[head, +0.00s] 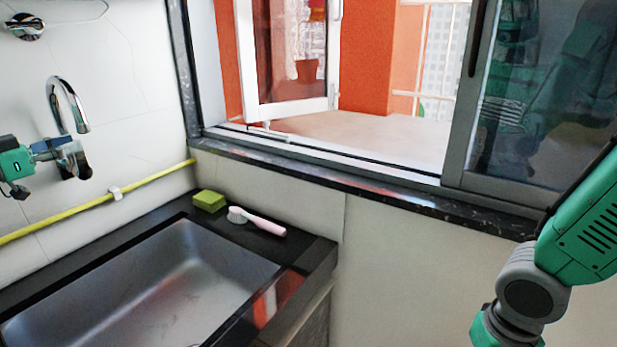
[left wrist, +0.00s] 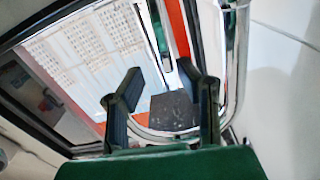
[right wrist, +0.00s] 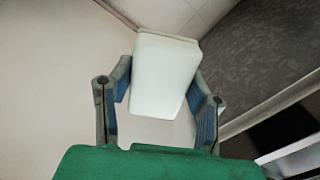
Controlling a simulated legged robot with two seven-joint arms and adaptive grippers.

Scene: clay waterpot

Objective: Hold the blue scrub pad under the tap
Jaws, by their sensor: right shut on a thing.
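The chrome tap (head: 66,105) is on the tiled wall at the left of the head view, its spout curving down above the sink. My left gripper (head: 62,152) is beside the base of the tap; the head view does not show whether it touches. In the left wrist view its fingers (left wrist: 163,98) are apart with nothing between them. My right gripper (right wrist: 160,105) shows only in the right wrist view, shut on a pale, nearly white pad (right wrist: 163,75). I see no blue on this pad, and no other pad that looks blue.
A steel sink (head: 160,290) is set in a black counter (head: 318,255). A green sponge (head: 209,201) and a pink-handled brush (head: 256,220) lie on its back edge. A yellow pipe (head: 75,210) runs along the wall below the tap. A window ledge (head: 380,190) is behind.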

